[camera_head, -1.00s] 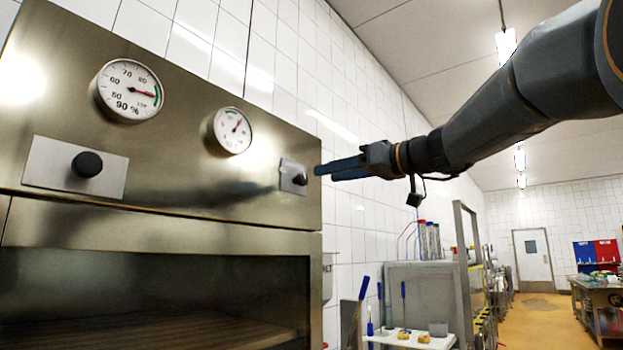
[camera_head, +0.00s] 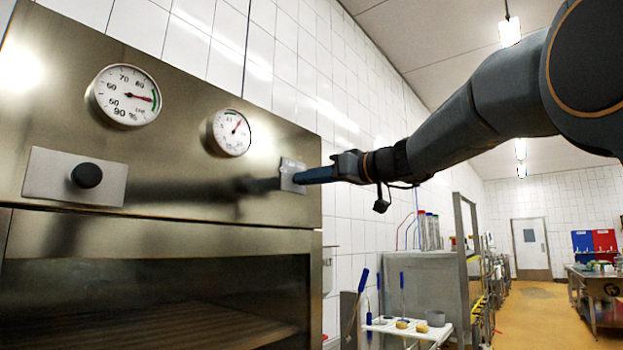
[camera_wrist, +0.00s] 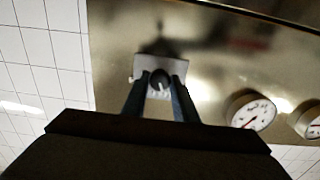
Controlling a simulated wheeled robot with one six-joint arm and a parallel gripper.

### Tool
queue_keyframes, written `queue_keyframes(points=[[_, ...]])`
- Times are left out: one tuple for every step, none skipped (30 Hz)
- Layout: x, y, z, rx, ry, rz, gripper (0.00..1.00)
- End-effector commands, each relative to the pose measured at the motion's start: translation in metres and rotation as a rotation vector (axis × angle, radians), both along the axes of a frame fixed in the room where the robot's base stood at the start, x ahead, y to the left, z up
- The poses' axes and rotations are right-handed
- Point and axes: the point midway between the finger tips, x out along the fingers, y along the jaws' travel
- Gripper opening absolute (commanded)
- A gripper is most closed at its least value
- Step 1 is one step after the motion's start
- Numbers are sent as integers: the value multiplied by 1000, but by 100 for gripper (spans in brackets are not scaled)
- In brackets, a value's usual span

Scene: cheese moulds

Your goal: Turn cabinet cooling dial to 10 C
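The cabinet's steel front carries a dark dial knob (camera_wrist: 160,80) on a small pale plate (camera_wrist: 172,62), with a white mark pointing down in the wrist view. In the head view the plate (camera_head: 290,166) is at the right end of the panel, and my fingers hide the knob. My gripper (camera_wrist: 160,88) is open, with one blue finger on each side of the knob. I cannot tell whether the fingers touch it. In the head view my gripper (camera_head: 299,178) reaches the plate from the right.
A round gauge with a red needle (camera_head: 231,132) sits left of the plate. Farther left are a percent gauge (camera_head: 126,95) and a second black knob (camera_head: 87,175). A white tool table (camera_head: 408,330) stands low beyond the cabinet.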

Motion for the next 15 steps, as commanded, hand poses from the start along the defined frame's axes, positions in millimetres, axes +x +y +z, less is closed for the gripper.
queue_keyframes(points=[[0,0,0,0,0,1,11],[0,0,0,0,0,1,6],[0,0,0,0,0,1,4],[0,0,0,0,0,1,4],[0,0,0,1,1,1,4],[0,0,0,1,2,1,4],[0,0,0,3,4,1,4],[0,0,0,5,6,1,4],[0,0,0,9,11,1,4],[0,0,-1,14,17,1,4],[0,0,-1,19,23,1,4],[0,0,-1,28,34,1,4],[0,0,-1,34,43,1,4],[0,0,-2,43,55,1,4],[0,0,-2,57,72,1,4]])
